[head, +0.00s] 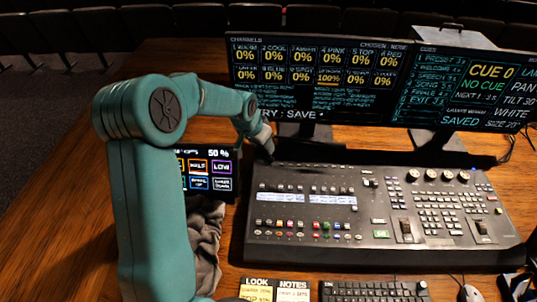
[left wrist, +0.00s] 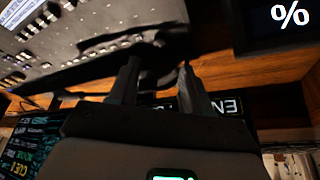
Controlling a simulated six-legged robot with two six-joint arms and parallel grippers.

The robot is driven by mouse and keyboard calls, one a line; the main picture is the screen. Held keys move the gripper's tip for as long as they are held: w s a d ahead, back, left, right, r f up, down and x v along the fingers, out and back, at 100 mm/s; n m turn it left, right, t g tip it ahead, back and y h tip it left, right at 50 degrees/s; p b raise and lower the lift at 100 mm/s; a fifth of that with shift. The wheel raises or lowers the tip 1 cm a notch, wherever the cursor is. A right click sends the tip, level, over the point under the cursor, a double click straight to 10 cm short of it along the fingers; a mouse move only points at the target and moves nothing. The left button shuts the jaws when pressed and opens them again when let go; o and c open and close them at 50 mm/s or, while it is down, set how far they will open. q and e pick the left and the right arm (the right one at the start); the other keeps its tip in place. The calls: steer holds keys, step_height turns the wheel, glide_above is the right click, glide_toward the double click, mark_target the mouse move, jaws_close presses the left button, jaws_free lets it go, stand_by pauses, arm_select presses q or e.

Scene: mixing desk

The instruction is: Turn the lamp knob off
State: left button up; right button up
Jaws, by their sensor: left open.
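My left arm reaches over the desk in the head view, and my left gripper (head: 266,155) is at the far left corner of the mixing console (head: 375,240), by the small touchscreen. The left wrist view shows its two dark fingers (left wrist: 158,82) apart, with nothing clearly held between them. A dark, blurred shape or shadow lies just beyond the fingertips by the console edge (left wrist: 90,55). I cannot make out a lamp knob there; the gripper may hide it. A row of round knobs (head: 430,175) shows on the console's upper right. My right gripper is not in view.
Two monitors (head: 320,80) stand behind the console. A small touchscreen (head: 225,168) reading 50 % is left of it, with a grey cloth (head: 207,235) in front. A keyboard (head: 370,291), mouse (head: 470,293) and notes (head: 292,290) lie at the front. Bare wood (head: 60,220) is at left.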

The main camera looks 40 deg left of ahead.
mark_target(270, 158)
arm_select(q)
steer(key=p+x, duration=0.1)
steer(key=x, duration=0.8)
steer(key=shift+w+f+p, duration=0.1)
steer(key=shift+f+p, duration=0.15)
steer(key=shift+p, duration=0.1)
